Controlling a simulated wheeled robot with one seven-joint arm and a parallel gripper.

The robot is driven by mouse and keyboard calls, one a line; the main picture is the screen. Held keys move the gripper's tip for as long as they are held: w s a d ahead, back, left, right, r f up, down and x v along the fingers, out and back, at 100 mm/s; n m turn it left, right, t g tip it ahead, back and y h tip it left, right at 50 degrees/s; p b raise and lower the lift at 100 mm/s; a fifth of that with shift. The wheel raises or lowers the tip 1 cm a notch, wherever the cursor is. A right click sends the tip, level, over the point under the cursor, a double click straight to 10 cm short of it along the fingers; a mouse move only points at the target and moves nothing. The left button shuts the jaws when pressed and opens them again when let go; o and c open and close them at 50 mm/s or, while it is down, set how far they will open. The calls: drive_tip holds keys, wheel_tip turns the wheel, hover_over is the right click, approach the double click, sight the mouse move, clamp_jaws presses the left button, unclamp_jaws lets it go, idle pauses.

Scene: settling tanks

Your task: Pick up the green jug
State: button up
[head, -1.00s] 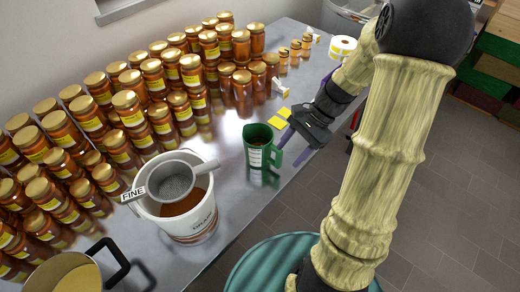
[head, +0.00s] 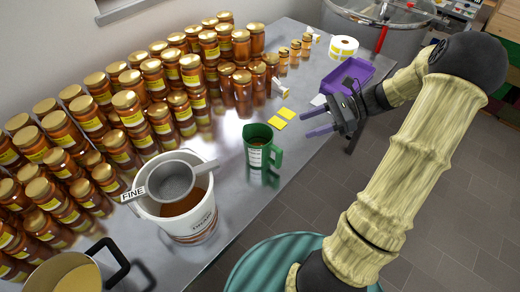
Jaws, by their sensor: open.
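The green jug (head: 257,132) stands upright on the metal table, with a white label on its front and its handle toward the right.
A white bucket (head: 205,228) with a sieve (head: 171,182) on top stands in front left of the jug. Many honey jars (head: 128,103) fill the left side. Yellow labels (head: 286,114), a purple tray (head: 350,78) and a tape roll (head: 343,47) lie behind.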

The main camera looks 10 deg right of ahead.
drive_tip(key=shift+a, duration=0.1)
idle(0.4)
drive_tip(key=s+a+f+n+h, duration=0.1)
drive_tip(key=s+a+n+h, duration=0.3)
drive_tip(key=n, duration=0.5)
drive_tip(key=s+a+n+t+h, duration=0.1)
drive_tip(key=s+a+n+h, duration=0.4)
drive_tip(key=a+n+h, duration=0.2)
drive_tip(key=n+h, duration=0.2)
drive_tip(key=n, duration=0.1)
drive_tip(key=shift+s+a+f, duration=0.3)
drive_tip(key=shift+f, duration=0.1)
drive_tip(key=c, duration=0.3)
drive_tip(key=shift+w+a, duration=0.1)
